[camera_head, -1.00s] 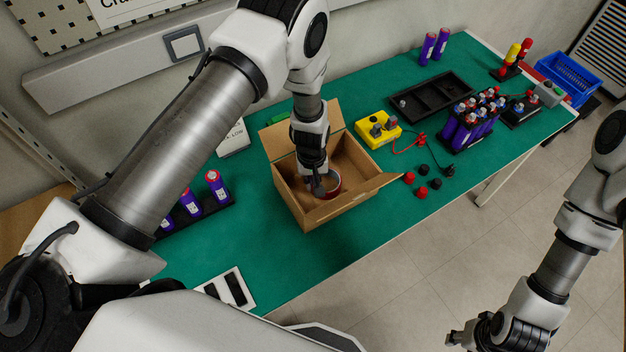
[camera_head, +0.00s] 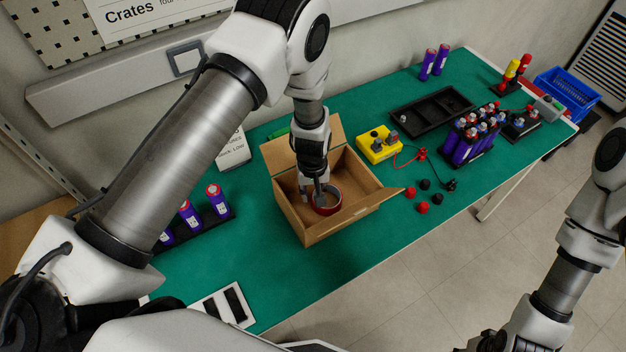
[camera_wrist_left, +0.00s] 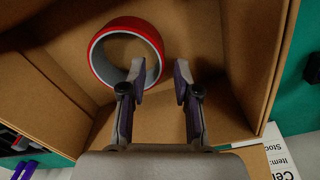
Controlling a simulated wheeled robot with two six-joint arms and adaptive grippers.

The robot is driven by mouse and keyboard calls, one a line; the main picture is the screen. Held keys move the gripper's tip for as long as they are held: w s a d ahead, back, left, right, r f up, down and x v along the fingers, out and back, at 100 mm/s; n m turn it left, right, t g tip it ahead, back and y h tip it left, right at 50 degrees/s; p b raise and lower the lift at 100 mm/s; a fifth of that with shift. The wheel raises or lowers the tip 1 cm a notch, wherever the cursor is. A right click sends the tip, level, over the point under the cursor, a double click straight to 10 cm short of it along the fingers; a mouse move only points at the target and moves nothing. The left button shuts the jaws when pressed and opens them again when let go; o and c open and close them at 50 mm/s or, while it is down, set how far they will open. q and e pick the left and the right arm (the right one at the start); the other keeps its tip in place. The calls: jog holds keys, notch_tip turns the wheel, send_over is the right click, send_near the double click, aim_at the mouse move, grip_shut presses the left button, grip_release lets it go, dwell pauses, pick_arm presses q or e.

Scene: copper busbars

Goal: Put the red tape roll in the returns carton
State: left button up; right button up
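The red tape roll (camera_head: 327,208) is inside the open brown returns carton (camera_head: 345,223). In the left wrist view, the roll (camera_wrist_left: 103,66) is a red ring with a grey inner face, close to the carton's cardboard wall (camera_wrist_left: 190,30). My left gripper (camera_head: 316,191) reaches down into the carton. My right gripper (camera_head: 468,346) is at the bottom edge, away from the table and partly cut off.
A yellow box (camera_head: 378,145) with leads and several red and black caps (camera_head: 423,196) lie right of the carton. A black tray (camera_head: 432,109) and a rack of purple cells (camera_head: 470,140) stand farther right. More cells (camera_head: 217,200) stand left.

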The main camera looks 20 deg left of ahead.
pick_arm(q)
notch_tip(320, 180, up, 9)
jog(key=b, duration=0.1)
jog(key=shift+r+b, duration=0.15)
jog(key=shift+b, duration=0.2)
